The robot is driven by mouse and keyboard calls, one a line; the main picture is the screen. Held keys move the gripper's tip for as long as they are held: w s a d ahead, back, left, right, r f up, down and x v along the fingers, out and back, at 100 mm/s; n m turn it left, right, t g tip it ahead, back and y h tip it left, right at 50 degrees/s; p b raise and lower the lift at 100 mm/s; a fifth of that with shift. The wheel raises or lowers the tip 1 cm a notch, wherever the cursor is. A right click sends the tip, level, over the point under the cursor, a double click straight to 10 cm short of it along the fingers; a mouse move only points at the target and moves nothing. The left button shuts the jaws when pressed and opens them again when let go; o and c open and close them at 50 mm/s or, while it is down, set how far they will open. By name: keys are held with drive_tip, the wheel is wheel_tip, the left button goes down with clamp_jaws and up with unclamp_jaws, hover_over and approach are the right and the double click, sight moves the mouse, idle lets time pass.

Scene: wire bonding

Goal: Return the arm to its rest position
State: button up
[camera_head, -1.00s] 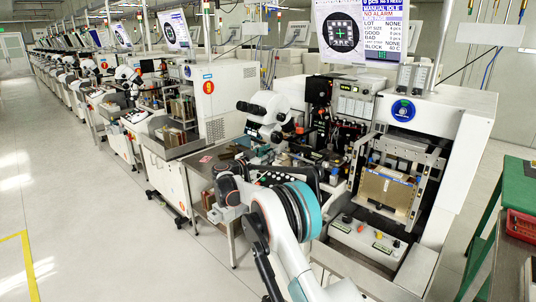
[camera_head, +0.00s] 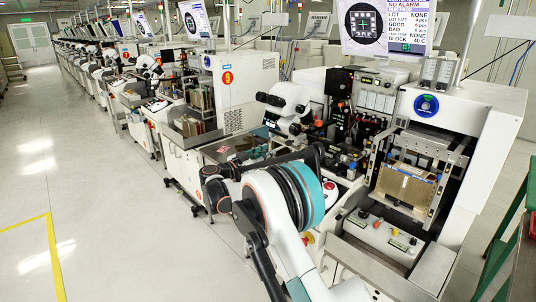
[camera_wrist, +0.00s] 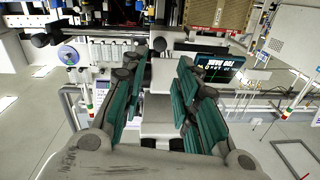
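My gripper (camera_wrist: 160,82) shows in the wrist view with its two green-padded fingers apart. Nothing is between the fingers. My arm (camera_head: 285,200) is bent in the lower middle of the head view, with its teal-ringed joint in front of the nearest bonding machine. The gripper is not clearly visible in the head view, where arm links cover that area.
The nearest bonding machine (camera_head: 470,125) stands at right, with a white microscope head (camera_head: 285,100) and a control panel (camera_head: 383,238). Another machine (camera_head: 238,100) marked 9 stands behind it. A green stand (camera_head: 512,225) is at far right. Open floor (camera_head: 100,200) lies at left.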

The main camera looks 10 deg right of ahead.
drive_tip(key=s+d+r+n+g+y, duration=0.2)
drive_tip(key=s+d+r+n+y, duration=0.1)
drive_tip(key=s+d+r, duration=0.5)
drive_tip(key=s+d+r+n+g+y, duration=0.1)
drive_tip(key=s+d+r+n+y, duration=0.15)
drive_tip(key=s, duration=0.55)
drive_tip(key=s+d+r+n+g+y, duration=0.1)
drive_tip(key=s+d, duration=0.2)
drive_tip(key=s, duration=0.4)
drive_tip(key=s+a+f+n+y, duration=0.1)
drive_tip(key=s+f+n+y, duration=0.1)
drive_tip(key=s, duration=1.4)
drive_tip(key=s+a+f+n+y, duration=0.2)
drive_tip(key=s+f+y, duration=0.3)
drive_tip(key=s, duration=1.1)
wheel_tip(320, 180, down, 2)
drive_tip(key=shift+s+f+n, duration=0.1)
drive_tip(key=shift+s+n, duration=0.1)
drive_tip(key=shift+n, duration=0.55)
